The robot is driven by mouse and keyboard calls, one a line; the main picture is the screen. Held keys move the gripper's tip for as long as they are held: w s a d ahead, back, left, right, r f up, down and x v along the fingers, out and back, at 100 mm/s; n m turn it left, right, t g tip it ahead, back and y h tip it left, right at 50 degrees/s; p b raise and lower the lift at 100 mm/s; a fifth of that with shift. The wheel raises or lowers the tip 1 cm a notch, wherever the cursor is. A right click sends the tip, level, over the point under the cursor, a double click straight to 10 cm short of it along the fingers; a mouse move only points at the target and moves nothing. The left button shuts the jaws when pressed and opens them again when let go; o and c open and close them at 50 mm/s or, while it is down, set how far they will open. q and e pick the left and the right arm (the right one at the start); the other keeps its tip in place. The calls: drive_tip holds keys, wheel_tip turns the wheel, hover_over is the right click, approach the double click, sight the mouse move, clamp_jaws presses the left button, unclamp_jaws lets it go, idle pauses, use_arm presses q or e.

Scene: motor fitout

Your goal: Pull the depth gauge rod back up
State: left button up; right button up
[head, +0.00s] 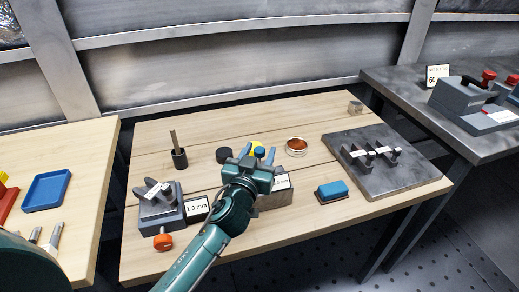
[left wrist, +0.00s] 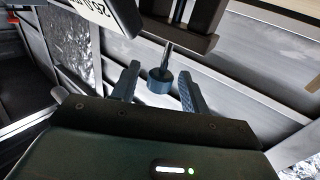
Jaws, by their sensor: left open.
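In the left wrist view a slim metal rod (left wrist: 168,55) runs from a dark bracket-like block (left wrist: 200,22) to a round blue-grey knob (left wrist: 160,82). I take this to be the depth gauge rod. My left gripper (left wrist: 158,88) is open, with one finger on each side of the knob and a visible gap on both sides. In the head view my left gripper (head: 257,154) is over the middle of the wooden table, with a blue round top (head: 259,151) between its fingers. My gripper and arm hide much of the gauge there. My right gripper is not in view.
A grey block (head: 277,195) with a white label stands beside my left wrist. A grey fixture (head: 158,208) with an orange knob stands at left, a blue-topped block (head: 332,190) at right. A dark plate (head: 375,180) holds metal parts.

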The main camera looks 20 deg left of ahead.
use_arm(q)
drive_tip(key=shift+w, duration=0.3)
drive_tip(key=shift+c, duration=0.5)
clamp_jaws()
